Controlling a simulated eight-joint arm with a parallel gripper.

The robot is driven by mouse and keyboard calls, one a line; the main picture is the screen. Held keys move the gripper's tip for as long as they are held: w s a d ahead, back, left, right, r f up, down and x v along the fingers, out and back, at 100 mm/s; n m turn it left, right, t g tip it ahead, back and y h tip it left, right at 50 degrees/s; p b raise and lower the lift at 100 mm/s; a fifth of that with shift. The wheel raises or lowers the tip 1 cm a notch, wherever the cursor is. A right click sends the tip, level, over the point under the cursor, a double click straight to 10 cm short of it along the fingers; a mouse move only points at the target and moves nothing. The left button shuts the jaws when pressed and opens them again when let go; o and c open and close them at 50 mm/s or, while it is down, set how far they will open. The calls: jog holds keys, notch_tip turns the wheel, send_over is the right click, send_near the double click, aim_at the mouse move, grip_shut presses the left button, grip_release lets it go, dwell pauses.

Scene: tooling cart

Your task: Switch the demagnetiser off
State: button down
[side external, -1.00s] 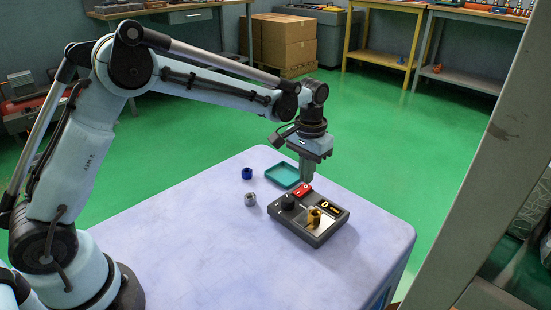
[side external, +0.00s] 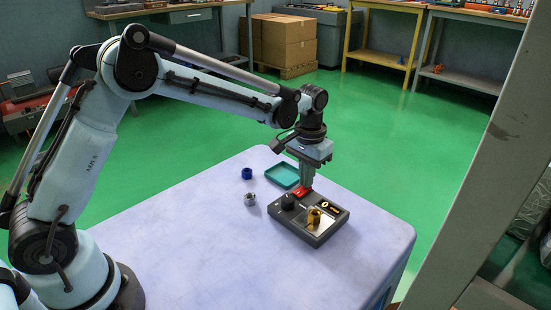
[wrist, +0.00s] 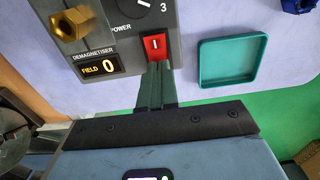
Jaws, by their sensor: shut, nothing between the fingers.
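The demagnetiser (side external: 318,236) is a dark grey box on the table, also seen in the wrist view (wrist: 106,48). Its red power switch (wrist: 155,44) bears a white "I" mark; in the side view the switch (side external: 298,192) is partly covered by my fingers. Its display (wrist: 98,67) reads "FIELD 0". A dark knob (side external: 288,202) is beside the switch. A brass hex part (side external: 314,216) stands on the box's plate. My gripper (side external: 305,186) is shut and empty, pointing down, its tips (wrist: 158,66) at the switch's near edge. I cannot tell whether they touch it.
A teal tray (side external: 283,178) lies on the table behind the box, looking empty. A blue nut (side external: 247,173) and a grey nut (side external: 250,199) lie to the left. The front of the table (side external: 190,250) is clear.

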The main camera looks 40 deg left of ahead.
jog(key=shift+f, duration=0.15)
jog(key=shift+r, duration=3.5)
jog(key=s+a+r+t, duration=0.3)
jog(key=s+r, duration=0.3)
jog(key=s, duration=0.4)
jog(key=s+a+f+t, duration=0.2)
jog(key=s+f+t, duration=0.1)
jog(key=s, duration=0.6)
jog(key=shift+s+a+f+t, duration=0.2)
jog(key=shift+s+t, duration=0.05)
jog(key=shift+t, duration=0.35)
